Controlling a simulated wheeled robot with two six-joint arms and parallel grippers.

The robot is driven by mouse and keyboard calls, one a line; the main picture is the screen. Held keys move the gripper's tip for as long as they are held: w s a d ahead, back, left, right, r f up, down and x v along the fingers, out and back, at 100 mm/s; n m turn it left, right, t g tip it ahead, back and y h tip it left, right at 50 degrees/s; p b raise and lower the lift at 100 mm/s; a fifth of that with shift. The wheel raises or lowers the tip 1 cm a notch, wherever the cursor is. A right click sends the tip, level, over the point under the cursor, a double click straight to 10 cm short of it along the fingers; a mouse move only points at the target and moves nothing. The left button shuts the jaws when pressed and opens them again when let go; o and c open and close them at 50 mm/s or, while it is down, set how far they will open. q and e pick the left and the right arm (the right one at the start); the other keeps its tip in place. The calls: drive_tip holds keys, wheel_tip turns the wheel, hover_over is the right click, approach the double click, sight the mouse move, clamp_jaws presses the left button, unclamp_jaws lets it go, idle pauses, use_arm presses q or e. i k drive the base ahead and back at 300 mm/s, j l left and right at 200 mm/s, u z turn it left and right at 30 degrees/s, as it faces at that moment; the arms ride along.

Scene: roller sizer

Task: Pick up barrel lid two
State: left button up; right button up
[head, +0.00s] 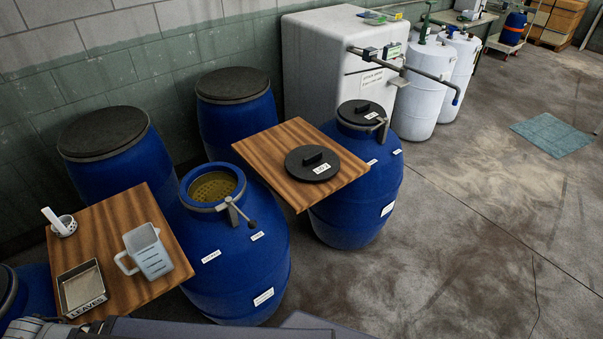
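A round black lid (312,163) with a raised handle and a small white label lies flat on a wooden board (345,172). The label is too small to read surely, so I cannot tell if this is lid two. Another black lid (361,113) sits on the mouth of the blue barrel (352,219) at the right, beside a metal clamp lever. The blue barrel (235,262) in the middle is open, with brownish-yellow contents showing. Parts of my own body show along the bottom edge, but neither gripper can be made out.
A left wooden board (115,231) holds a clear measuring jug (148,252), a tray (81,289) marked LEAVES and a small white cup (64,229). Two dark-topped blue barrels stand behind. A pipe (430,76) juts from the white cabinet (318,55). Floor at right is mostly clear.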

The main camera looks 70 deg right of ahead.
sight(312, 163)
drive_tip(key=z, duration=2.5)
